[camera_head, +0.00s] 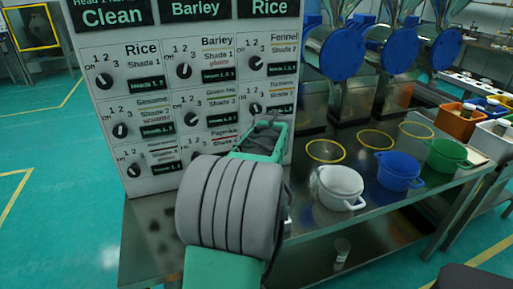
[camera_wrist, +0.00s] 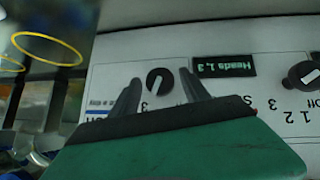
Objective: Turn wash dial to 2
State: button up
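A dark round dial (camera_wrist: 160,81) with a pale pointer mark shows between my fingertips in the wrist view, where the panel appears upside down. A "3" is printed near it; my gripper hides the rest of its markings. I cannot read a "wash" label, so I cannot tell whether this is the wash dial. My gripper (camera_wrist: 159,76) is open, with one dark finger on each side of the dial; contact is unclear. In the head view my gripper (camera_head: 268,120) covers the lower right of the white control panel (camera_head: 112,187).
Another dial (camera_wrist: 303,75) sits to the right in the wrist view, beside a "Heads 1, 3" display (camera_wrist: 225,65). Several more dials fill the panel. A metal table (camera_head: 385,215) holds a white pot (camera_head: 340,187), a blue pot (camera_head: 399,171) and a green pot (camera_head: 446,156).

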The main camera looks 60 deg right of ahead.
jog(key=shift+o, duration=0.2)
jog(key=v, duration=0.7)
jog(key=shift+s+a+r, duration=0.2)
jog(key=shift+r, duration=0.05)
jog(key=w+a+r+n+y+p, duration=0.1)
jog(key=w+a+n+y+p, duration=0.15)
jog(key=w+a, duration=0.7)
jog(key=w+a+r+n+y+p, duration=0.1)
jog(key=w+a+y+p, duration=0.15)
jog(key=w+a, duration=0.7)
jog(key=s+a+n+g+y+p, duration=0.1)
jog(key=s+a, duration=0.4)
jog(key=a, duration=1.1)
jog(key=s+a+f+n+g+y+p, duration=0.1)
jog(key=s+a+n+p, duration=0.3)
jog(key=a, duration=1.3)
jog(key=shift+s+f+y+p, duration=0.35)
jog(key=shift+s+p, duration=0.15)
jog(key=shift+p, duration=0.45)
